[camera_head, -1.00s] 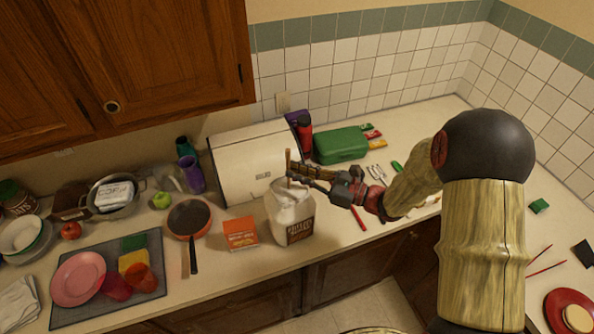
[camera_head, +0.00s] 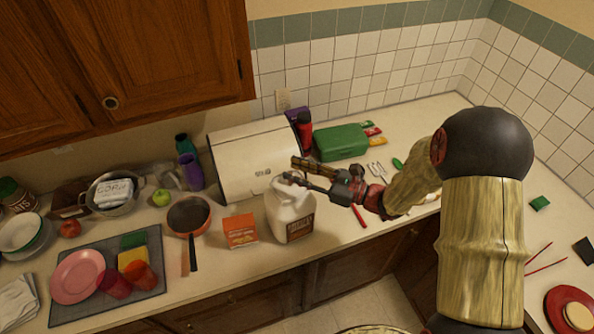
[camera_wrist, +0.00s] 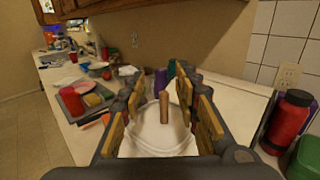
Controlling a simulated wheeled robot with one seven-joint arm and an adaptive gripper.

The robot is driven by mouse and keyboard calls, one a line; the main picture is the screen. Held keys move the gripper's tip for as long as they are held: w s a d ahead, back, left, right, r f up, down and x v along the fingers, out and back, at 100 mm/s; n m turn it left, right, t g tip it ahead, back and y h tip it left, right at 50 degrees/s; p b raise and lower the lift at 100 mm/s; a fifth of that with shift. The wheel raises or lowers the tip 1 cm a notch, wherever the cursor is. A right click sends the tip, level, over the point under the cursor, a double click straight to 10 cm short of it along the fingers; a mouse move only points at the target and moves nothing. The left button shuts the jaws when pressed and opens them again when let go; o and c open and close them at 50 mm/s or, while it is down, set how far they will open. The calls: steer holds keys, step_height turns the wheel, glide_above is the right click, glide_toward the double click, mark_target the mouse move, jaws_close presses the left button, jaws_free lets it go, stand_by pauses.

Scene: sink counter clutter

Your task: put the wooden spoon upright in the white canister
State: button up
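The white canister (camera_head: 290,218) with a dark label stands on the counter in front of the white bread box. My gripper (camera_head: 296,178) is just above its mouth, fingers spread. In the wrist view my gripper (camera_wrist: 164,108) is open, its tan finger pads well apart. The wooden spoon (camera_wrist: 164,108) shows as a short brown handle between the pads, touching neither. It stands roughly upright within the canister's round white mouth (camera_wrist: 150,150). Its lower part is hidden, and I cannot make the spoon out in the head view.
The bread box (camera_head: 245,165) is close behind, and an orange box (camera_head: 240,231) stands left of the canister. A frying pan (camera_head: 189,216) lies farther left. A green case (camera_head: 340,143) and a red bottle (camera_head: 304,128) are behind, to the right.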

steer(key=v, duration=1.2)
stand_by(0.9)
